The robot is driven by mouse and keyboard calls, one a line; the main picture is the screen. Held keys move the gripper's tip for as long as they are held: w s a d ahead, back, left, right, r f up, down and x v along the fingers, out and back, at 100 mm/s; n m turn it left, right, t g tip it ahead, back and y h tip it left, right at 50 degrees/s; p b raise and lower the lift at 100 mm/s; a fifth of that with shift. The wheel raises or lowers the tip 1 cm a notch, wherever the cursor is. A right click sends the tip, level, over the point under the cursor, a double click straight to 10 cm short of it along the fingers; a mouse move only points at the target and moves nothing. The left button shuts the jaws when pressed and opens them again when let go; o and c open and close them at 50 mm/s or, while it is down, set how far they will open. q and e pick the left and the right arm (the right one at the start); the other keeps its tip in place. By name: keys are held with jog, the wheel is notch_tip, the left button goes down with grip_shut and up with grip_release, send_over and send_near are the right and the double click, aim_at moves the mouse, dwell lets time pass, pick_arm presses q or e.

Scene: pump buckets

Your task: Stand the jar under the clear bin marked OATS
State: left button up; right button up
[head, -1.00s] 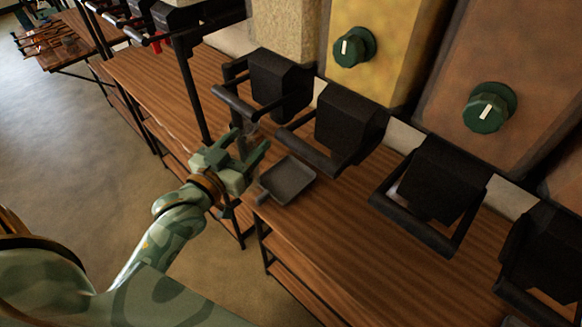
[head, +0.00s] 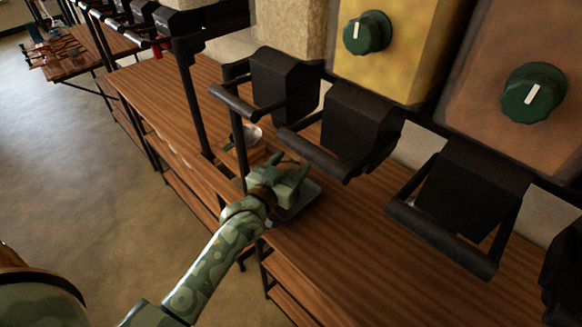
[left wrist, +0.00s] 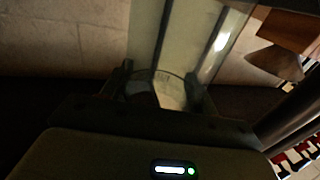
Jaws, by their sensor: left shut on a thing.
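In the head view the fingers hide the jar. Filled bins stand along the back: a pale grainy one (head: 290,25), a yellow one (head: 387,60) and a brown one (head: 525,60). No OATS marking is readable. My right gripper is not in view.
Black dispenser spouts with bar handles (head: 360,120) overhang the counter (head: 350,235). A black upright post rises left of my gripper. A small whitish round thing (head: 252,133) sits behind it. The counter to the right of the tray is bare.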

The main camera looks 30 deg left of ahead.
pick_arm(q)
jog(key=shift+r, duration=0.1)
jog(key=o, duration=1.2)
jog(key=shift+s, duration=0.3)
jog(key=s+p, duration=0.2)
jog(key=s, duration=0.9)
jog(key=shift+s+a, duration=0.25)
jog(key=shift+a, duration=0.2)
